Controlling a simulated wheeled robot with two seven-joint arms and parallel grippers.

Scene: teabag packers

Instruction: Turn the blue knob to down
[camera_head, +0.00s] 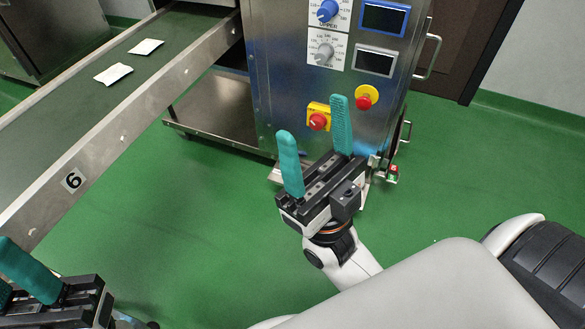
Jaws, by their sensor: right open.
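The blue knob (327,11) is on the steel cabinet's front panel, at the top of the view, on a white dial plate above a grey knob (324,54). The plate's top is cut off by the frame edge. My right gripper (315,130) is open and empty, its teal fingers pointing up in front of the lower panel. It is below the blue knob and apart from it. My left gripper (18,272) is at the lower left corner, partly cut off by the frame; the gap between its fingers is not clear.
The steel cabinet (280,80) also carries a blue-framed display (383,19), a grey-framed display (376,60), a yellow-based red switch (318,117) and a red emergency button (364,97). A conveyor (60,108) with two white packets (146,47) runs along the left. Green floor (190,220) is clear between.

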